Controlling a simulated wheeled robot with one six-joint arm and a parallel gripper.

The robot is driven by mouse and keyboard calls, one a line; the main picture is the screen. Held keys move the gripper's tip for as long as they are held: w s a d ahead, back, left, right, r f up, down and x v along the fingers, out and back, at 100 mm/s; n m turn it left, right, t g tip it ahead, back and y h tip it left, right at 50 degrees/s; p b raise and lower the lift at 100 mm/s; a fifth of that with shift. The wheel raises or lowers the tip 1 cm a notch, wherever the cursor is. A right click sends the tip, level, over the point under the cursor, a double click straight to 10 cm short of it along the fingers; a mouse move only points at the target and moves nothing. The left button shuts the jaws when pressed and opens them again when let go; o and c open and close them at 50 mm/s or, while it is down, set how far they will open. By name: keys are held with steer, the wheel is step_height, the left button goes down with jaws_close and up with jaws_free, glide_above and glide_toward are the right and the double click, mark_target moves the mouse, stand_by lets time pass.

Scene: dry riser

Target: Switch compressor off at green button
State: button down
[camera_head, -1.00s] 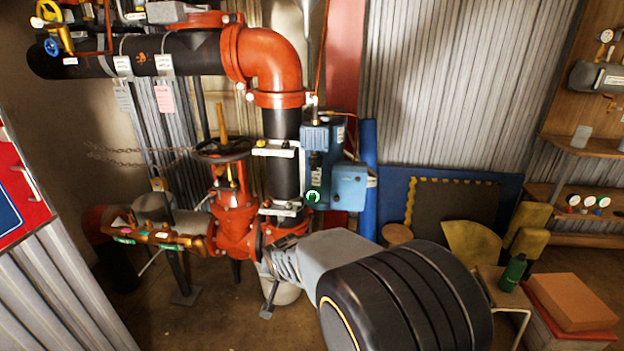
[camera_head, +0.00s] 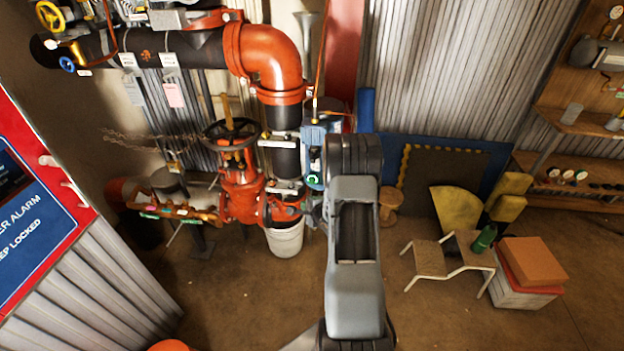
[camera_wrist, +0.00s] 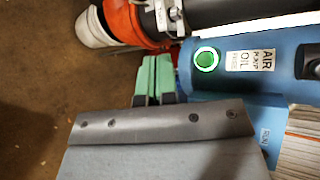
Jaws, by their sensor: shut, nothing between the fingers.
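The blue compressor (camera_head: 312,138) stands beside the red vertical pipe, partly hidden behind my arm. Its round green button (camera_head: 314,180) shows just left of my arm. In the wrist view the green button (camera_wrist: 207,58) has a pale ring and sits on the blue housing, left of a white label reading AIR and OIL. My gripper (camera_wrist: 155,62) is shut and empty, its pale green fingers pointing up the picture. The fingertips appear left of the button, apart from it in the picture. The depth between them cannot be told. My arm hides most of the gripper in the head view.
A red valve (camera_head: 240,190) with a dark handwheel and a white bucket (camera_head: 285,238) stand left of the compressor. A stool (camera_head: 425,258), a green bottle (camera_head: 484,238) and an orange box (camera_head: 531,261) are at right. A red alarm panel (camera_head: 40,200) is at left.

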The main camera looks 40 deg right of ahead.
mark_target(312, 181)
steer(key=w+d, duration=0.6)
steer(key=shift+w, duration=0.2)
stand_by(0.5)
steer(key=shift+d, duration=0.15)
stand_by(2.0)
steer(key=shift+w+d, duration=0.2)
steer(key=shift+w, duration=0.1)
